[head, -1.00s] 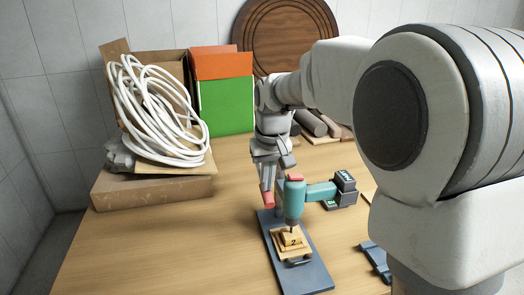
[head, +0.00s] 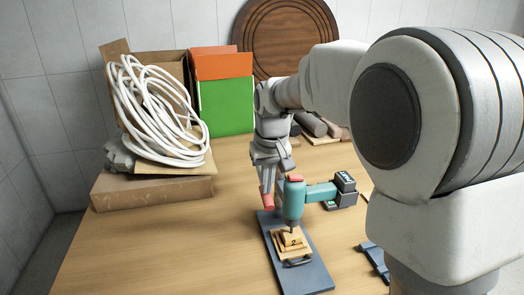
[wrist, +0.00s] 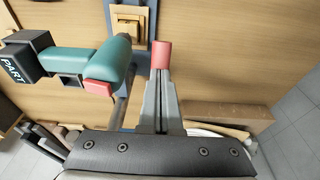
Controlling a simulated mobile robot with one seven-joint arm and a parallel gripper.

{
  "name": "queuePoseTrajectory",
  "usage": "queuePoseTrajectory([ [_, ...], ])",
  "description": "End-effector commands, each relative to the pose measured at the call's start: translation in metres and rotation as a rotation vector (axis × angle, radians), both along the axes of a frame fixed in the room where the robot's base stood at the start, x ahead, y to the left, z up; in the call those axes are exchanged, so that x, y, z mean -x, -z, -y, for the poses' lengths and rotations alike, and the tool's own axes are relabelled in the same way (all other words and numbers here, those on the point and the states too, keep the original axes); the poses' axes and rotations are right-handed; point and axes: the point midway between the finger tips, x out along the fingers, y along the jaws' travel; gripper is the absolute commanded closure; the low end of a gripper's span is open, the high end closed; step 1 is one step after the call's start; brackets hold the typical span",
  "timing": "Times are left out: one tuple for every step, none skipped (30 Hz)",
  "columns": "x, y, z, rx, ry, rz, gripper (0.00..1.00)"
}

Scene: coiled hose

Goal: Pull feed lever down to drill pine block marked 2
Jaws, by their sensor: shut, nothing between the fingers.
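The teal drill (head: 294,203) stands on a blue-grey base plate (head: 313,275), with a red part (head: 295,178) on top. It also shows in the wrist view (wrist: 108,57), where the red part (wrist: 98,88) faces me. The pine block marked 2 (head: 291,239) sits on a wooden piece under the bit, and the bit tip is at or just above it; I cannot tell which. My gripper (head: 266,196) is shut and empty, its red fingertips (wrist: 161,55) just left of the drill in the head view. I cannot make out the feed lever separately.
A black block marked PART (head: 343,187) sticks out right of the drill. A coiled white hose (head: 150,115) lies on cardboard boxes at the back left, beside a green and orange box (head: 226,105). A dark blue item (head: 375,260) lies at right. The table's left front is clear.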

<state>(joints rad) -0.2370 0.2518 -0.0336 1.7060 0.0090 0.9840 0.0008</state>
Motion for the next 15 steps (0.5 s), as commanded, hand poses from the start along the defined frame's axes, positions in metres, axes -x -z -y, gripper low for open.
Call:
queuePoseTrajectory([
  [-0.0004,0.0021,0.0,0.0,0.0,-0.001,1.0],
  [-0.0007,0.0027,0.0,0.0,0.0,-0.001,1.0],
  [-0.001,0.0034,-0.0001,0.0,0.0,0.0,1.0],
  [-0.0011,0.0035,-0.0001,0.0,0.0,0.0,1.0],
  [-0.0011,0.0034,-0.0001,0.0,0.0,0.0,1.0],
  [-0.0012,0.0033,-0.0001,0.0,0.0,0.0,1.0],
  [-0.0012,0.0032,-0.0001,0.0,0.0,0.0,1.0],
  [-0.0012,0.0032,-0.0001,0.0,0.0,0.0,1.0],
  [-0.0012,0.0032,-0.0001,0.0,0.0,0.0,1.0],
  [-0.0012,0.0032,0.0,0.0,0.0,0.0,1.0],
  [-0.0012,0.0033,0.0,0.0,0.0,0.0,1.0],
  [-0.0013,0.0037,-0.0001,0.0,0.0,0.0,1.0],
  [-0.0014,0.0042,-0.0001,0.0,0.0,0.0,1.0],
  [-0.0016,0.0048,-0.0001,0.0,0.0,0.0,1.0],
  [-0.0019,0.0056,-0.0001,0.0,0.0,0.0,1.0],
])
